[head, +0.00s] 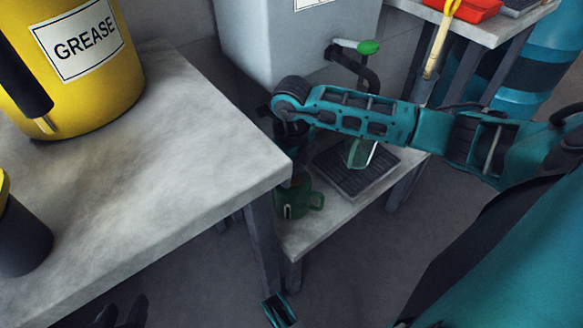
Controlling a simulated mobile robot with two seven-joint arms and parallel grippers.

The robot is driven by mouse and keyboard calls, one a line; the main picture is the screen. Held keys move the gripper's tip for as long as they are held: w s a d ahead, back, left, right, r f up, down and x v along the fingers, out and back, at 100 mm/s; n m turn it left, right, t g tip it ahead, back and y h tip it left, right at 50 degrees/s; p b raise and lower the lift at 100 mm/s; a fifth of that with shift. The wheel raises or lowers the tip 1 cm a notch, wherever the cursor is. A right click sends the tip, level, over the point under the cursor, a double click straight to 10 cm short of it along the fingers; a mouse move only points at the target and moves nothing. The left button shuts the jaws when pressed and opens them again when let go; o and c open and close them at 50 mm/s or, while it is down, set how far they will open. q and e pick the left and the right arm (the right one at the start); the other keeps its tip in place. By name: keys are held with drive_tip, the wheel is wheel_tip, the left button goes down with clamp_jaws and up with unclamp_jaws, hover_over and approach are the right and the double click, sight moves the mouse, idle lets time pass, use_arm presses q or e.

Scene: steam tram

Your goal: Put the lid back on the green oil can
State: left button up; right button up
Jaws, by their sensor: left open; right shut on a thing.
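The green oil can (298,203) stands on the low shelf, partly hidden by the table corner, with its handle to the right. My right gripper (294,180) points down directly over the can's top. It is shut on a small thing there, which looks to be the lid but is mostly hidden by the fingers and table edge. I cannot tell whether the lid touches the can. My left gripper (120,316) is open at the bottom left edge, only its dark fingertips showing, away from the can.
A grey worktop (190,160) with a yellow grease bucket (100,95) fills the left. The low shelf (335,212) carries a dark drip tray (378,172) with a green vessel (360,153). A grey tank (290,40) with a green-handled tap (366,47) stands behind.

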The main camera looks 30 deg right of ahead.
drive_tip(key=o, duration=1.6)
drive_tip(key=shift+c, duration=0.2)
drive_tip(key=shift+r+p, duration=2.55)
drive_tip(key=shift+r, duration=0.5)
drive_tip(key=shift+c, duration=0.4)
clamp_jaws()
